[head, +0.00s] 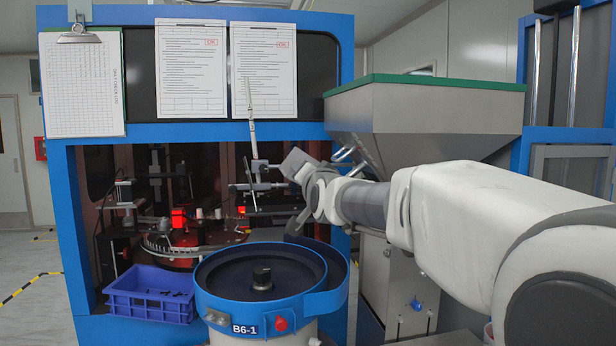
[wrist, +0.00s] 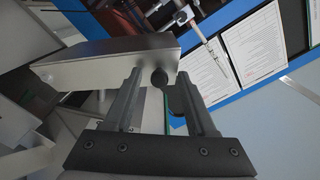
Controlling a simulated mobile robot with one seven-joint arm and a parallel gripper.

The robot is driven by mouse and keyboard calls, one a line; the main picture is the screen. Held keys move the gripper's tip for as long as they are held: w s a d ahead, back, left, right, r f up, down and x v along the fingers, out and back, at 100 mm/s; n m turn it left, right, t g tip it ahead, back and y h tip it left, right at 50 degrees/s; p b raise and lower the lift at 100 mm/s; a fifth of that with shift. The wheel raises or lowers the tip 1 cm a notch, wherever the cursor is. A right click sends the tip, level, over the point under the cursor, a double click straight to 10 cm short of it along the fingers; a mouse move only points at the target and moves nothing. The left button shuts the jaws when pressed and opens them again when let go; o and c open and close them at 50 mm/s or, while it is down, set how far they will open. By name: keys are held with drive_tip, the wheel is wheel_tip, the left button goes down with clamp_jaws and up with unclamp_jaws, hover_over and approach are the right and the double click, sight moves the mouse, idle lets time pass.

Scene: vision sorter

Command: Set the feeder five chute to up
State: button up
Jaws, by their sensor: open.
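My gripper (head: 298,165) is raised in front of the machine's dark opening in the head view. In the wrist view my gripper (wrist: 160,76) is open, with its two grey fingers apart. A dark round knob (wrist: 159,79) shows between the fingertips; I cannot tell whether either finger touches it. A grey metal box-like part (wrist: 105,62) lies just beyond the left finger. I see no label with a five, so I cannot tell which part is the feeder five chute, or its setting.
A blue bowl feeder labelled B6-1 (head: 246,329) stands below my arm. A blue crate (head: 150,307) is left of it. A grey hopper (head: 425,115) with a green rim stands behind my arm. Paper sheets (head: 191,70) hang on the blue frame (head: 345,50).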

drive_tip(key=shift+s, duration=0.15)
drive_tip(key=s+d, duration=0.1)
drive_tip(key=s, duration=0.7)
drive_tip(key=s+d+b, duration=0.1)
drive_tip(key=s+d, duration=0.1)
drive_tip(key=s, duration=0.6)
drive_tip(key=shift+s+d, duration=0.25)
drive_tip(key=shift+s, duration=0.15)
drive_tip(key=s+d+f+n+g+h, duration=0.1)
drive_tip(key=s+d+f+n+g, duration=0.2)
drive_tip(key=s+f, duration=0.8)
drive_tip(key=s+d+f+n+g+h, duration=0.2)
drive_tip(key=s+d+f+g, duration=0.6)
drive_tip(key=f, duration=0.8)
drive_tip(key=s+n+g, duration=0.1)
drive_tip(key=s, duration=0.2)
drive_tip(key=shift+s, duration=0.15)
